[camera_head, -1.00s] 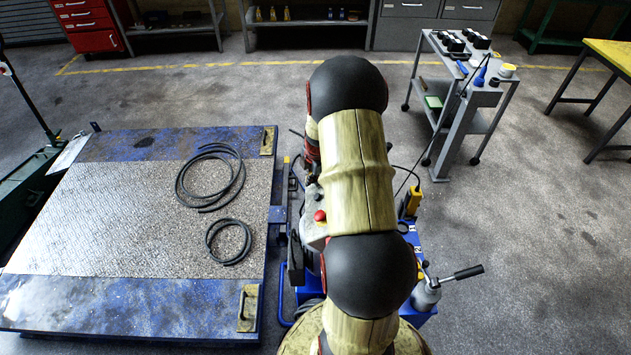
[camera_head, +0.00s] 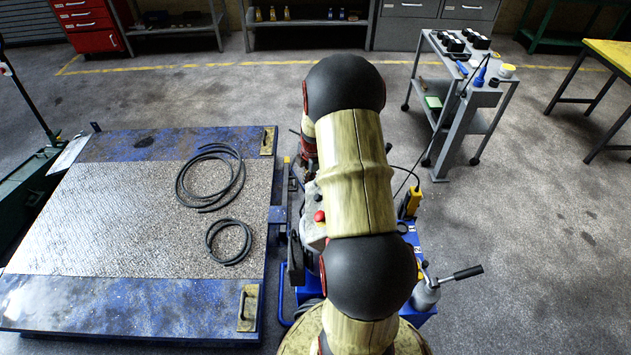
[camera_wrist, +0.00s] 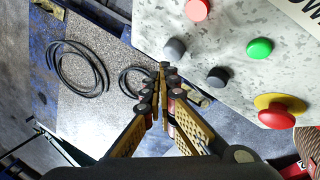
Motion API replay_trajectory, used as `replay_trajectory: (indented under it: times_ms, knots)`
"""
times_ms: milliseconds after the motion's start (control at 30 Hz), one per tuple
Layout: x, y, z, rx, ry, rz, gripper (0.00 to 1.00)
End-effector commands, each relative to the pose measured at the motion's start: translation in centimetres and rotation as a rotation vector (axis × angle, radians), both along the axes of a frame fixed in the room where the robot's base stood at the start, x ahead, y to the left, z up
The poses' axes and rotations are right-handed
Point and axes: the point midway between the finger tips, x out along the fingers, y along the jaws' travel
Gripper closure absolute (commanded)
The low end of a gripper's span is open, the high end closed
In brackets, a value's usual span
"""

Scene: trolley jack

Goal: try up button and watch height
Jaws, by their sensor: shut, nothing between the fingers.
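In the wrist view a speckled grey control panel (camera_wrist: 235,25) carries a green button (camera_wrist: 260,48), a pink-red button (camera_wrist: 197,10), a grey button (camera_wrist: 174,48), a black button (camera_wrist: 218,76) and a red mushroom button (camera_wrist: 277,112) on a yellow base. I cannot read which one is up. My gripper (camera_wrist: 164,67) is shut and empty, its tips beside the panel's edge close to the grey button; I cannot tell if they touch. The blue lift platform (camera_head: 120,305) lies low at left in the head view. My arm hides much of the panel there.
Two black hose coils (camera_head: 210,177) lie on the platform. A hand pump with a lever (camera_head: 455,276) stands right of my arm. A grey trolley (camera_head: 470,110) and a yellow table (camera_head: 612,55) are at right. Open floor lies between.

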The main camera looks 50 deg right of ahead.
Motion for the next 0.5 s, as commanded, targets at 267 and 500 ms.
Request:
replay_trajectory:
  times_ms: [267,500]
  knots:
    - [0.0,0.0,0.0,0.0,-0.001,0.0,1.0]
    - [0.7,0.5,1.2,-0.001,-0.001,0.003,1.0]
